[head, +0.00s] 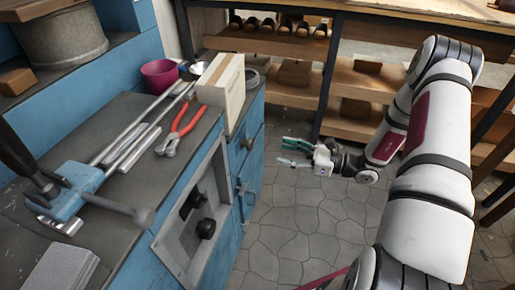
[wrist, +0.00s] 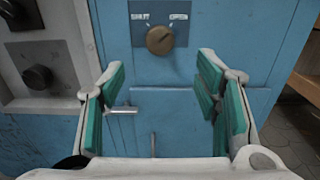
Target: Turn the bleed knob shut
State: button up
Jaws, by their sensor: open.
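The bleed knob (wrist: 160,40) is a round brass-brown knob on the blue cabinet front, under a dark label reading SHUT on its left and OPEN on its right. Which word it points to is too small to tell. In the head view the knob (head: 246,143) shows on the cabinet's right-hand face. My gripper (head: 283,151) is open and empty, held out in front of that face with its fingers toward it. In the wrist view my gripper (wrist: 160,72) has its teal-padded fingers spread to either side, below the knob and apart from it.
A grey recessed panel with a black knob (wrist: 38,77) is left of the bleed knob. A metal handle (wrist: 123,109) sits below it. The bench top holds red-handled pliers (head: 180,130), a cardboard box (head: 221,90) and a vise (head: 80,185). Paved floor is clear under my arm.

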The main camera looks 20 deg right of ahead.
aim_at(252, 145)
jog(key=b+x, duration=0.1)
jog(key=x, duration=0.8)
jog(key=shift+w+a+b, duration=0.2)
jog(key=shift+a+b, duration=0.1)
jog(key=shift+b, duration=0.05)
jog(key=c, duration=1.1)
